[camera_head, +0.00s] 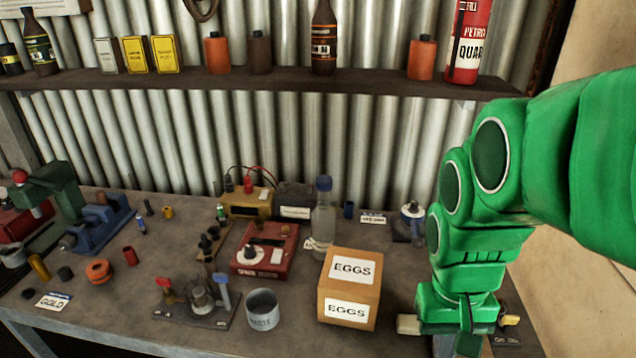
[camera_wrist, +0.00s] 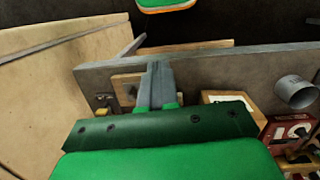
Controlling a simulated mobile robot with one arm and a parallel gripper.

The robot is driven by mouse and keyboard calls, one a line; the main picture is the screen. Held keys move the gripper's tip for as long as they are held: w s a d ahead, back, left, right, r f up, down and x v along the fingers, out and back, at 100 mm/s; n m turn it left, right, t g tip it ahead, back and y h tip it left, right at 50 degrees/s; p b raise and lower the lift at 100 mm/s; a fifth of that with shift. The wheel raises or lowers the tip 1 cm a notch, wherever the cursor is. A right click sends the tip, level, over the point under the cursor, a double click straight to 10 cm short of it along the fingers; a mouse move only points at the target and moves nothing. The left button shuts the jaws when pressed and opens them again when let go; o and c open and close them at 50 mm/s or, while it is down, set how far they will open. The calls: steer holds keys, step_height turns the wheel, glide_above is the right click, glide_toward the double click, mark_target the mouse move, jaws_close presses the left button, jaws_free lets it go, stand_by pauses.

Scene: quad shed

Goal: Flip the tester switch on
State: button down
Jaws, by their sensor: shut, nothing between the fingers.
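My gripper (camera_wrist: 156,68) is shut and empty, with its two grey fingers together. In the wrist view it is over or in front of a light wooden board (camera_wrist: 121,80) at the bench edge. A small dark part, possibly the tester's switch, shows on the board just left of the fingers; its position is too small to read. In the head view my gripper (camera_head: 468,342) is low at the bench's right front and hides most of that board, whose pale left end (camera_head: 408,325) shows. A small yellow part (camera_head: 509,320) is right of the gripper.
The EGGS box (camera_head: 349,285) stands left of my gripper. A grey tin (camera_head: 263,309) and a red box with a white dial (camera_head: 265,249) are further left. A clear bottle (camera_head: 323,215) stands behind. The shelf (camera_head: 280,83) runs above the bench.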

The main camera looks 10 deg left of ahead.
steer(key=w+a+r+t, duration=0.1)
steer(key=w+a, duration=0.5)
steer(key=w, duration=0.6)
steer(key=t, duration=0.4)
glide_above(278, 251)
steer(key=s, duration=0.5)
steer(key=shift+m+y, duration=0.3)
steer(key=shift+f, duration=0.1)
steer(key=x, duration=1.4)
steer(key=shift+s, duration=0.2)
